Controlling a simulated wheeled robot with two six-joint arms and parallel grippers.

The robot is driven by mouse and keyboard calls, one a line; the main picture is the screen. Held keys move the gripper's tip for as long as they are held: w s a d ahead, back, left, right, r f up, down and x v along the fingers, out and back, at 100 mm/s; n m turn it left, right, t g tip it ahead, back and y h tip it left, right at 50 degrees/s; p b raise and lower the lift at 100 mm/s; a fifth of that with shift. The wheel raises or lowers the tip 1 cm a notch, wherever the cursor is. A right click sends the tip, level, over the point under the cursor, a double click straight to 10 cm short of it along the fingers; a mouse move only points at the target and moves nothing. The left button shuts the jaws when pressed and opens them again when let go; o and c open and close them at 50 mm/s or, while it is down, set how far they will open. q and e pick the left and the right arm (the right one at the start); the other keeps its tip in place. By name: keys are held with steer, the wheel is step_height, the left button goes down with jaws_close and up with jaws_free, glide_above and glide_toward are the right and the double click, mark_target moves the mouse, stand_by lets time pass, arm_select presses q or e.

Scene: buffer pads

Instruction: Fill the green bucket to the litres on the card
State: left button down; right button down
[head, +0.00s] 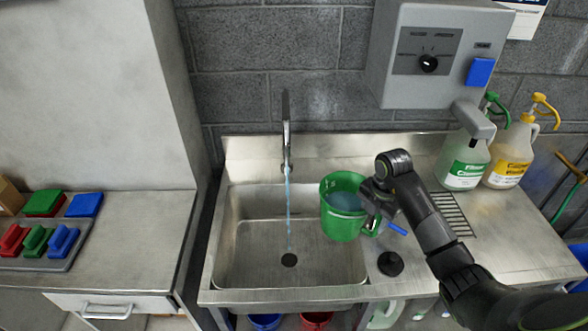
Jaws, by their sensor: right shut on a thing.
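The green bucket (338,222) is held over the right part of the sink (237,255). Water shows inside it, but I cannot read its level against the white marks. My right gripper (372,203) is shut on the bucket at its right side, where the handle is. The tap (286,130) is running, and a thin stream of water (289,210) falls to the left of the bucket, down to the drain (289,260). The card with the litres cannot be made out. My left gripper is not in view.
A grey dispenser (405,85) with a dial and blue button hangs above right. Two jugs, green-labelled (463,168) and yellow-labelled (508,155), stand on the right counter. A black round object (390,263) lies by the sink. Coloured pads and brushes sit on a left tray (68,262).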

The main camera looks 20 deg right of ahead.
steer(key=s+p, duration=0.1)
steer(key=s, duration=1.1)
steer(key=shift+a+r+p, duration=0.15)
steer(key=shift+a+p, duration=0.15)
steer(key=shift+p, duration=0.05)
stand_by(0.5)
